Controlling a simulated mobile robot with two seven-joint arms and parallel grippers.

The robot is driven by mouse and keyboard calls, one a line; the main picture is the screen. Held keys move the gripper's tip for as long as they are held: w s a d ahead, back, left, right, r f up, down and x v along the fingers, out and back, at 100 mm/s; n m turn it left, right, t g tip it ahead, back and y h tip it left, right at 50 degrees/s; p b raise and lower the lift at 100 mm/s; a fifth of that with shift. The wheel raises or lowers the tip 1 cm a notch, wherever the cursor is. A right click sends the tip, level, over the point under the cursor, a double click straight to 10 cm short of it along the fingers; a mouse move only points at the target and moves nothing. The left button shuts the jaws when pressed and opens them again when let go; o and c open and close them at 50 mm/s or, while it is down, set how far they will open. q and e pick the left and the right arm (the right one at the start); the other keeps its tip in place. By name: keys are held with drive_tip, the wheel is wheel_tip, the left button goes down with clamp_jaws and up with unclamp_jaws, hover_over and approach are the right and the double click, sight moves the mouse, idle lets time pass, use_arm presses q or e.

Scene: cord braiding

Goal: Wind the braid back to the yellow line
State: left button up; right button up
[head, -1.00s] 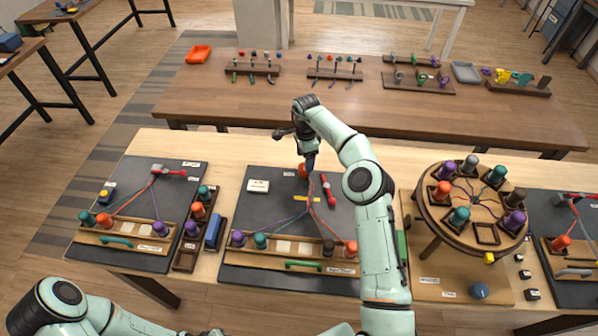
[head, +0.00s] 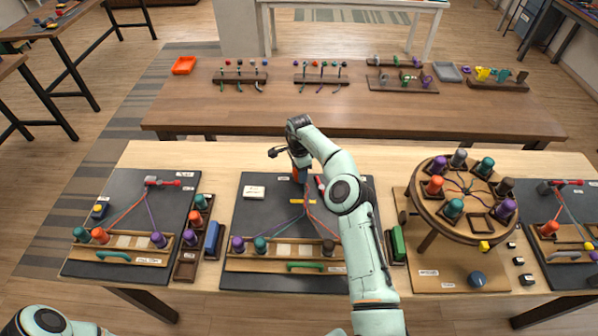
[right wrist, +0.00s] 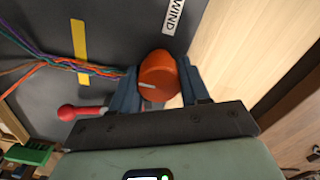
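On the middle dark board (head: 240,213), an orange winding knob (right wrist: 158,76) stands beside a WIND label (right wrist: 174,16). My right gripper (head: 300,174) is over it, one finger on each side, seemingly closed against it. The braid (right wrist: 100,70) runs left from the knob across the yellow line (right wrist: 79,48). Its cords spread apart left of the line. The yellow line also shows in the head view (head: 296,201). My right arm hides the rack's right end. My left gripper is out of view.
A red-handled lever (right wrist: 82,112) sits close beside the gripper. A white label block (head: 254,192) lies left of the knob. A round braiding stand (head: 430,212) is to the right, and another corded board (head: 75,215) to the left.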

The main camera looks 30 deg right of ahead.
drive_tip(key=c, duration=0.4)
